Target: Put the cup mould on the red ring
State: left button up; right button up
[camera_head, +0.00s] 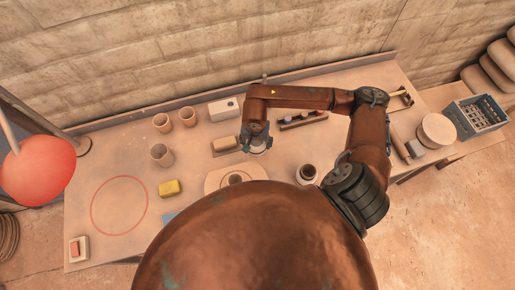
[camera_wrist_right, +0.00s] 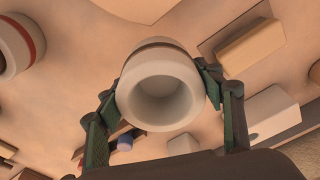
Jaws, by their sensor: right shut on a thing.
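The cup mould is a pale, thick-walled round cup, held between the fingers of my right gripper (camera_head: 256,143). In the right wrist view the mould (camera_wrist_right: 160,90) shows its open hollow towards the camera, with a green-sided finger on either side of it. In the head view only a small pale part of the mould shows under the fingers, near the wooden block. The red ring (camera_head: 91,204) is a thin circle on the left part of the table, well to the left of my right gripper. The inside of the ring is bare. My left gripper is not in view.
A yellow sponge (camera_head: 169,188) lies right of the ring. A wooden block (camera_head: 225,145) and white box (camera_head: 223,109) stand left of the gripper. A red lamp (camera_head: 38,170) overhangs the left.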

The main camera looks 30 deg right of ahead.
notch_tip(320, 180, down, 2)
jog(key=shift+f, duration=0.4)
notch_tip(320, 180, down, 3)
jog(key=shift+f, duration=0.4)
jog(key=o, duration=1.1)
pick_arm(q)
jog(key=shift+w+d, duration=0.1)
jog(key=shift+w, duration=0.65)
pick_arm(e)
jog(key=o, duration=0.3)
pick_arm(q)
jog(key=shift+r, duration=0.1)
pick_arm(e)
jog(key=shift+o, duration=0.2)
jog(key=shift+r, duration=0.1)
